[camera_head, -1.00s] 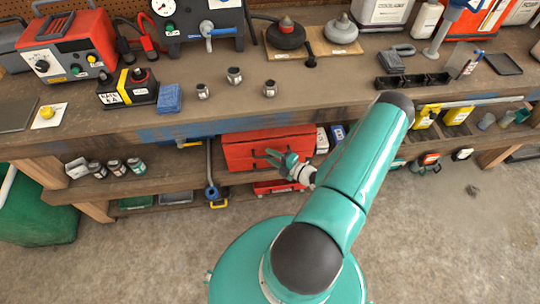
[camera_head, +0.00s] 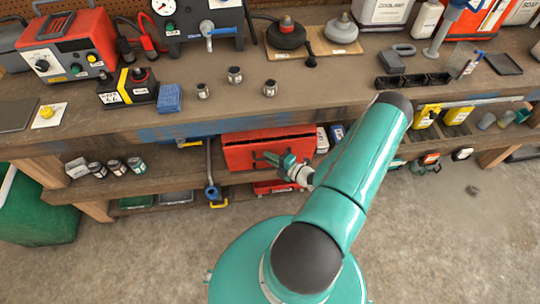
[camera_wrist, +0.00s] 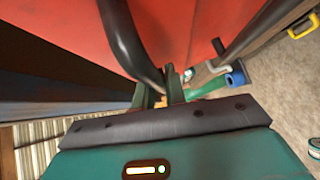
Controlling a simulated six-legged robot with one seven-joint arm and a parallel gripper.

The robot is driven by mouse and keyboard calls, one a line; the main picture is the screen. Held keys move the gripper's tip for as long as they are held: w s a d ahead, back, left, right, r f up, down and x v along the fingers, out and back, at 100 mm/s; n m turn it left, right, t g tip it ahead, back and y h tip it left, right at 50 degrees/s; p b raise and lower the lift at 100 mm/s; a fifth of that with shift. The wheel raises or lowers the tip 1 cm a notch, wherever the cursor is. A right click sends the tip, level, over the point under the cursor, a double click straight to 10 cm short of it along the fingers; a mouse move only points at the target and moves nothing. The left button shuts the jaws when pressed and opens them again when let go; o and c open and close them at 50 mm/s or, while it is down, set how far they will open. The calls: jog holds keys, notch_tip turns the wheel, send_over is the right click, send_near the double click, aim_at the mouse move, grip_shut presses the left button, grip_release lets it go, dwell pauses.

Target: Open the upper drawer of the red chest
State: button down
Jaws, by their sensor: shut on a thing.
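The red chest (camera_head: 262,150) sits on the shelf under the workbench, its front partly hidden by my gripper. My gripper (camera_head: 268,158) is at the chest's front. In the wrist view the red front (camera_wrist: 185,25) fills the top, and a dark curved bar handle (camera_wrist: 128,45) runs down from it to my fingers. The fingers (camera_wrist: 163,92) are shut on this bar near its bent end. The other end of the drawer handle is out of the wrist view. I see no clear gap showing a drawer pulled out.
The thick bench top (camera_head: 200,118) overhangs the shelf above my gripper. A blue-ended pipe tool (camera_head: 211,190) leans left of the chest. Small red, white and blue boxes (camera_head: 336,133) stand to its right. A red item (camera_head: 277,187) lies below.

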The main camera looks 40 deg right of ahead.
jog(key=s+a, duration=1)
jog(key=s, duration=0.4)
jog(key=shift+s, duration=0.4)
jog(key=c, duration=1.5)
grip_release()
jog(key=shift+o, duration=0.2)
jog(key=v, duration=1.3)
jog(key=shift+s, duration=0.4)
jog(key=shift+d, duration=0.1)
